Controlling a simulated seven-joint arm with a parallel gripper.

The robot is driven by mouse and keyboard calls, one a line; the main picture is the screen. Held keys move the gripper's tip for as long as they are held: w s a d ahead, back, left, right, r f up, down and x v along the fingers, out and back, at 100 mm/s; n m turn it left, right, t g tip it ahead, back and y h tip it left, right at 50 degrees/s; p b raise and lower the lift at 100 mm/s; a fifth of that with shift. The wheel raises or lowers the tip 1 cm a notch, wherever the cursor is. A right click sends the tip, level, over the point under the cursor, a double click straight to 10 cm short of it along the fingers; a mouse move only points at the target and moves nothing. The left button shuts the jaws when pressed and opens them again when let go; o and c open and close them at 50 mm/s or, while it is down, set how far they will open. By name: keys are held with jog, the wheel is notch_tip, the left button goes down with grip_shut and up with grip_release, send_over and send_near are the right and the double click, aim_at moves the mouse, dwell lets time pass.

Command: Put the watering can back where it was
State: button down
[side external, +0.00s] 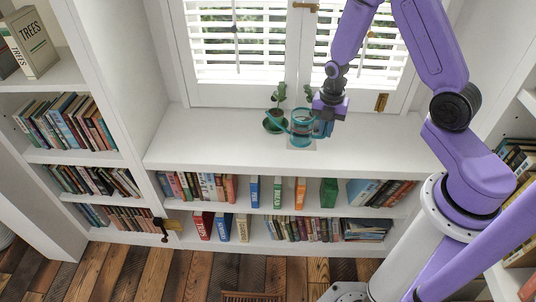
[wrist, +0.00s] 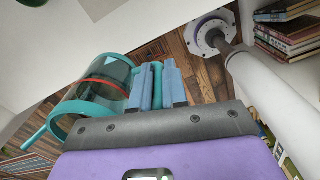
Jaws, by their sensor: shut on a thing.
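The watering can (side external: 301,124) has a clear body with teal rims and a teal spout that points left. It stands upright at the window-side counter, over a small pale square mat (side external: 301,146). I cannot tell whether its base touches the mat. My gripper (side external: 322,128) is at the can's right side, shut on its teal handle. In the wrist view the can (wrist: 97,88) lies left of my blue fingers (wrist: 158,84), with a red band across its body.
A potted plant (side external: 277,101) with a dark green saucer (side external: 273,125) stands close left of the can. Another plant (side external: 308,93) is behind it. Shuttered windows (side external: 235,40) back the white counter (side external: 205,135), which is clear at left and right. Bookshelves are below.

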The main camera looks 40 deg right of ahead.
aim_at(301, 131)
jog(key=s+a+r+n, duration=0.1)
jog(key=s+a, duration=0.2)
jog(key=a, duration=0.2)
jog(key=w+f, duration=0.1)
jog(key=w, duration=0.2)
jog(key=w+f, duration=0.1)
jog(key=w, duration=0.2)
jog(key=w+f, duration=0.1)
jog(key=w, duration=0.2)
jog(key=shift+d+f, duration=0.35)
jog(key=shift+f, duration=0.05)
jog(key=w+f, duration=0.4)
jog(key=f, duration=0.1)
jog(key=shift+d, duration=0.1)
jog(key=shift+w+f, duration=0.35)
jog(key=shift+f, duration=1.6)
jog(key=shift+f, duration=0.1)
jog(key=c, duration=1.1)
grip_release()
jog(key=shift+c, duration=0.2)
